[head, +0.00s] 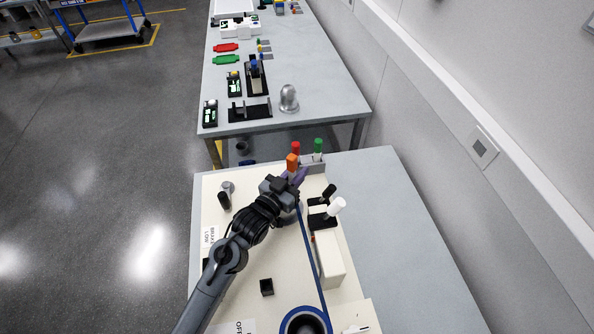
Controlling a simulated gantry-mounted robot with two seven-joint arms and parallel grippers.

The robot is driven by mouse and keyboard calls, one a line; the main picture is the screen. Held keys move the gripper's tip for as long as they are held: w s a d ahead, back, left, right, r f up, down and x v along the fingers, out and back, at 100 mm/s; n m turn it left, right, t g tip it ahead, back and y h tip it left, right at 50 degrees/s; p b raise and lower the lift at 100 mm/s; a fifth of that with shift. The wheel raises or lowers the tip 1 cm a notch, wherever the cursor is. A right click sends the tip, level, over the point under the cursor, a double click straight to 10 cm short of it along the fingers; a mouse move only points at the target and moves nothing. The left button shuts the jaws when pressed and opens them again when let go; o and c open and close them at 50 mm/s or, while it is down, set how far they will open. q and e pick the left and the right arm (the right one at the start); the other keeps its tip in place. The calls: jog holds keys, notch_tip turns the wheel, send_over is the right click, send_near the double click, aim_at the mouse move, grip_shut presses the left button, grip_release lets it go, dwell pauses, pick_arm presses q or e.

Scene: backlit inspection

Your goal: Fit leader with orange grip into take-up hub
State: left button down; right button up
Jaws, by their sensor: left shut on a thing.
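My left gripper (288,184) reaches in from the lower left and is shut at the back of the cream board (290,262). The orange grip (292,161) stands upright at its jaws, so the gripper appears shut on the leader with orange grip. The leader's lower part is hidden by the gripper. A purple piece (300,174) shows just right of the jaws. A blue strip (312,250) runs from near the gripper down to a blue ring-shaped reel (306,321) at the bottom edge. I cannot tell which part is the take-up hub. My right gripper is out of view.
A red grip (296,147) and a green grip (318,146) stand close behind the gripper. A small black box (266,287) lies in front. The grey table's right side is clear.

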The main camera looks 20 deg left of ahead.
pick_arm(q)
jog(key=shift+f, duration=0.2)
jog(key=c, duration=1)
grip_release()
jog(key=shift+r, duration=0.65)
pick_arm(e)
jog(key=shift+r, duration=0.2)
pick_arm(q)
jog(key=shift+v, duration=6)
